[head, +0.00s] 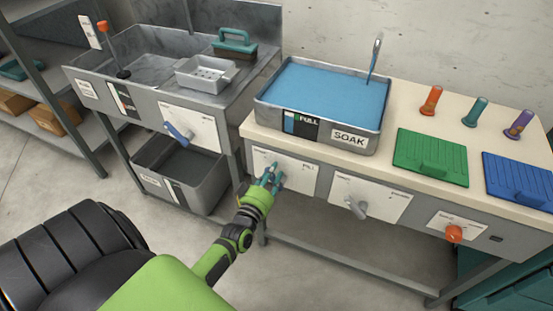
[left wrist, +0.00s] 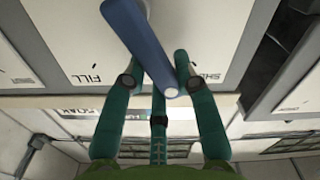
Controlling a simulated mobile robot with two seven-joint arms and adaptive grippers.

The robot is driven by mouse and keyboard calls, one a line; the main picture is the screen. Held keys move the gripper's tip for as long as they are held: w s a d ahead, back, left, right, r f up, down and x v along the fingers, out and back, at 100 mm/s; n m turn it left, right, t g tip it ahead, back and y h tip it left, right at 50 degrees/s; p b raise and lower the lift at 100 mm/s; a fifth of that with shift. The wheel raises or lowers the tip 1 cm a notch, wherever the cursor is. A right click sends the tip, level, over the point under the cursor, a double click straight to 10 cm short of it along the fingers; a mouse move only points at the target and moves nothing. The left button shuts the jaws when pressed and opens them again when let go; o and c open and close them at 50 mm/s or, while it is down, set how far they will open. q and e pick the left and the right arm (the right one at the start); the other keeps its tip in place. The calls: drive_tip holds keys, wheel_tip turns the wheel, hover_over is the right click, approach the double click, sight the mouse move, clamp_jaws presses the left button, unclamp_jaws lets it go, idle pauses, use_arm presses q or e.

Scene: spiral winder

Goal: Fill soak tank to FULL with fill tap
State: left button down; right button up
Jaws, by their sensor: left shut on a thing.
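The soak tank (head: 365,143) is a grey metal tray labelled SOAK on the workbench, with blue water (head: 325,92) high up near its rim. The gauge (head: 299,123) on its front is marked FULL and shows a blue bar. A thin spout (head: 377,45) stands over the tank's back right, with a blue streak below it reaching the water. My left gripper (head: 271,176) is at the panel below the tank. In the left wrist view, its teal fingers (left wrist: 155,80) are shut around the blue tap lever (left wrist: 140,35), beside the FILL lettering. The lever is mostly hidden in the head view.
A metal sink (head: 150,60) with a perforated tray (head: 206,73) and another blue lever (head: 179,133) stands left. Right on the bench are green (head: 432,155) and blue (head: 520,178) boards. A grey knob (head: 356,207) and an orange knob (head: 454,233) protrude from the bench front.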

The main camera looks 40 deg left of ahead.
use_arm(q)
drive_tip(key=shift+s+a+f+n+b, duration=0.15)
drive_tip(key=shift+a+n, duration=0.2)
drive_tip(key=shift+n, duration=0.45)
drive_tip(key=shift+a+f+n+b, duration=0.15)
drive_tip(key=shift+a+n, duration=0.2)
drive_tip(key=shift+n, duration=0.45)
drive_tip(key=c, duration=0.9)
unclamp_jaws()
drive_tip(key=shift+c, duration=0.2)
drive_tip(key=shift+f, duration=0.1)
drive_tip(key=v, duration=1.2)
